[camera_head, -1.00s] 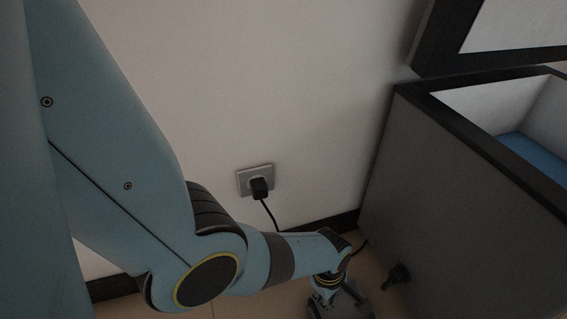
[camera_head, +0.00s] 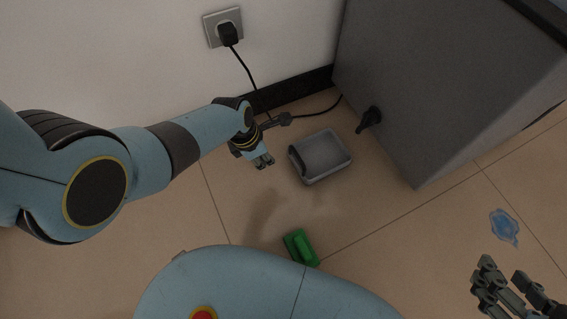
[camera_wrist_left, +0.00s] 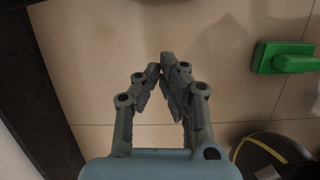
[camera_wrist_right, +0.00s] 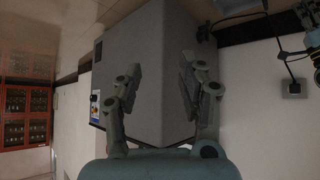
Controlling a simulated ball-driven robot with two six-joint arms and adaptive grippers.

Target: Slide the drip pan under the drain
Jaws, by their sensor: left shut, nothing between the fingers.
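The drip pan (camera_head: 336,171) is a grey, shallow rectangular tray. It lies on the floor to the left of the black drain (camera_head: 370,118), which sticks out low from the side of the grey chest (camera_head: 430,90). The pan is beside the drain in the picture, apart from it. My left gripper (camera_head: 264,163) is just left of the pan with a small gap. Its fingertips meet in the left wrist view (camera_wrist_left: 160,68), with nothing between them. My right gripper (camera_head: 512,292) is at the bottom right, far from the pan. Its fingers are spread and empty in the right wrist view (camera_wrist_right: 160,75).
A green block-like object with a handle (camera_head: 300,248) lies on the floor near my body. A blue splash-shaped patch (camera_head: 504,227) is on the tiles at right. A black cord (camera_head: 246,72) runs from the wall socket (camera_head: 210,28) behind the pan. Floor between is clear.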

